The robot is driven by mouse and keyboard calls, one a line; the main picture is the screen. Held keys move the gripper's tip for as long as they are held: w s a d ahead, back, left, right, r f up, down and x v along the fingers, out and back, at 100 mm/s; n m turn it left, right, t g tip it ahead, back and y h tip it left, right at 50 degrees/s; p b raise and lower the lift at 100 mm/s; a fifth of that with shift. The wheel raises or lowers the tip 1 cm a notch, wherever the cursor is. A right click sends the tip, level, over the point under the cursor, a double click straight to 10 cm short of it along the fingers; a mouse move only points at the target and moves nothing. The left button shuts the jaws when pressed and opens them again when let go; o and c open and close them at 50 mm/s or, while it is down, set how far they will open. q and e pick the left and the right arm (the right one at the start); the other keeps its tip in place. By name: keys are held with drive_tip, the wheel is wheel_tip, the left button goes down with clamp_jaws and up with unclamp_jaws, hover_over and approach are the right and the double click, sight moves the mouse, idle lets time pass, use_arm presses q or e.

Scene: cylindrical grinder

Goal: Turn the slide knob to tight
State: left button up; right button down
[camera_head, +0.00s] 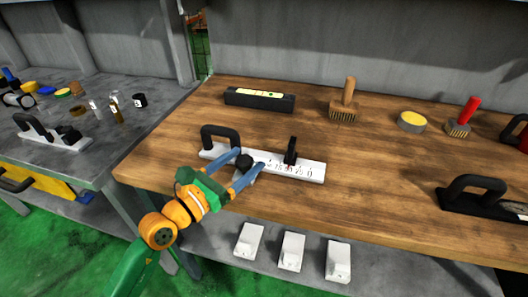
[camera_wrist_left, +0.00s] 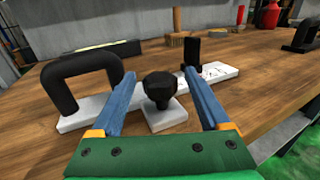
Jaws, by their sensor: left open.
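The slide (camera_head: 310,170) is a long white plate with printed marks, lying on the wooden table. A black loop handle (camera_head: 220,133) stands at its left end and a black upright piece (camera_head: 291,150) stands near its middle. The black slide knob (camera_head: 244,161) sits at the plate's front side; in the left wrist view the knob (camera_wrist_left: 160,88) is faceted, on a small white block. My left gripper (camera_head: 243,168) is open, its blue fingers on either side of the knob with visible gaps; it also shows in the left wrist view (camera_wrist_left: 163,88). My right gripper is not in view.
Behind the slide lies a dark level (camera_head: 260,99). Brushes (camera_head: 344,105) and a yellow-topped round tin (camera_head: 411,121) stand further right. A black-handled tool (camera_head: 480,198) lies at the right. White boxes (camera_head: 292,251) sit on the lower shelf. The wood right of the slide is clear.

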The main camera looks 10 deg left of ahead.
sight(250, 156)
use_arm(q)
drive_tip(key=x, duration=0.4)
drive_tip(key=shift+w, duration=0.15)
